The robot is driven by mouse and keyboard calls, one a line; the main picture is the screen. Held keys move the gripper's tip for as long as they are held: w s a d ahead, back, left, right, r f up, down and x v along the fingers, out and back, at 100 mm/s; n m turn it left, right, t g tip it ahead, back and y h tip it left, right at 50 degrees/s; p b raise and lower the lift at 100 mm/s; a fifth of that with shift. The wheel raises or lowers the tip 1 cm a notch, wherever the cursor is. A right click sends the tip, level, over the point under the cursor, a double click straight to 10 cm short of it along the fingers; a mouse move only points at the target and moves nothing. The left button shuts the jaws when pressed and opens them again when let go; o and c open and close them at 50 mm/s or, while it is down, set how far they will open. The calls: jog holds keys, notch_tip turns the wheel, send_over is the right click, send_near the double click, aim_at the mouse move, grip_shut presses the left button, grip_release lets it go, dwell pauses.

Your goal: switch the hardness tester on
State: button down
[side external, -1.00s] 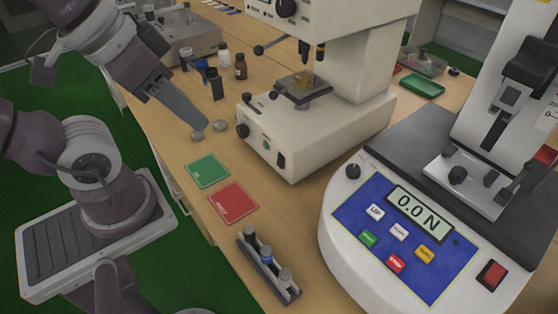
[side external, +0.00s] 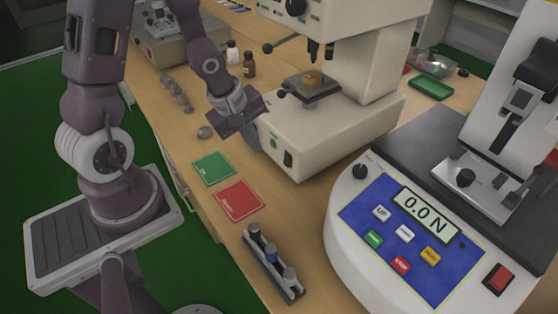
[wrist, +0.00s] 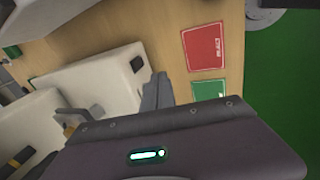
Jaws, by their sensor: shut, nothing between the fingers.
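The hardness tester, which I take to be the white machine with a stage and overhead indenter (side external: 335,125), stands mid-bench. The rocker's position is too small to read. In the wrist view the tester's white body (wrist: 110,75) shows a dark switch (wrist: 137,64) near its edge. My gripper (side external: 256,147) is shut and empty, pointing down just left of the tester's front face. In the wrist view its fingertips (wrist: 156,75) appear close beside the switch; contact cannot be told.
Green (side external: 213,168) and red (side external: 239,200) mats lie in front of the tester. A rack of cylinders (side external: 272,262) is nearer. A force tester reading 0.0 N (side external: 425,213) fills the right. Small metal pieces (side external: 176,90) and bottles (side external: 249,65) stand behind my gripper.

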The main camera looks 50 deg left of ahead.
aim_at(287, 160)
jog(key=shift+f+n, duration=0.3)
jog(key=shift+f, duration=0.15)
jog(key=w+f, duration=0.2)
jog(key=f, duration=0.1)
jog(key=w+f, duration=0.2)
jog(key=f, duration=0.1)
jog(key=w+f, duration=0.2)
jog(key=f, duration=0.2)
jog(key=shift+w, duration=0.65)
